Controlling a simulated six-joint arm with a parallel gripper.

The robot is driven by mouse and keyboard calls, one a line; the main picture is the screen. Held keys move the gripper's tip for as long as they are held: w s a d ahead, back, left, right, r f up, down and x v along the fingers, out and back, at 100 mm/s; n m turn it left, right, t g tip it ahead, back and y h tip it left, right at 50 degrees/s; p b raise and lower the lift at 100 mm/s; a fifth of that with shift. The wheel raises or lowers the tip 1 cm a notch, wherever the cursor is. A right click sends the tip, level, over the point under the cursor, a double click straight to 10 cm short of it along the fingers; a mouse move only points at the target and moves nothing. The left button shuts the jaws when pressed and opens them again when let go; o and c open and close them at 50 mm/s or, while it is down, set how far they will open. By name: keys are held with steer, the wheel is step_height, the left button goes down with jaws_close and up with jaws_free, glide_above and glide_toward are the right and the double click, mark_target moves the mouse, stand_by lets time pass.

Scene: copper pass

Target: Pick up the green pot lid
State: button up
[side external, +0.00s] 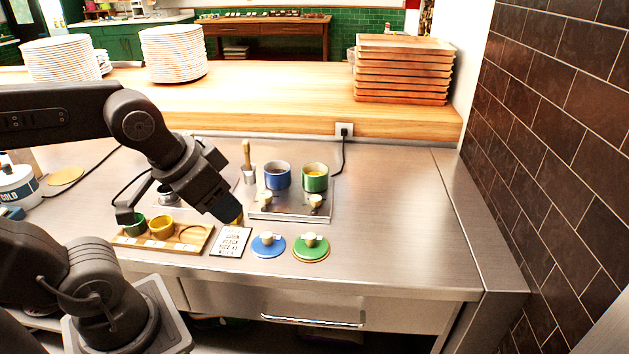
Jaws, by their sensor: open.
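The green pot lid (319,250) lies flat near the front of the steel counter, with a pale knob on top. A blue lid (261,250) lies just to its left. My gripper (226,208) is open and hangs to the left of both lids, apart from the green one. It points down and to the right, above the small sign. A yellow and dark blue thing shows at its tip, and I cannot tell what it is. The green pot (316,184) stands on the hob behind the lids, beside a blue pot (277,181).
A wooden tray (192,246) holds a green cup (135,224) and a yellow cup (161,229). A small lettered sign (231,242) lies between tray and lids. A brush (248,174) stands left of the pots. The counter right of the green lid is clear.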

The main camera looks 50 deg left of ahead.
steer(key=shift+o, duration=1.1)
steer(key=n+g, duration=0.6)
steer(key=n, duration=0.8)
glide_above(311, 235)
step_height(311, 235, down, 13)
steer(key=shift+w+r, duration=0.1)
steer(key=shift+s+f, duration=0.2)
steer(key=shift+f, duration=2.55)
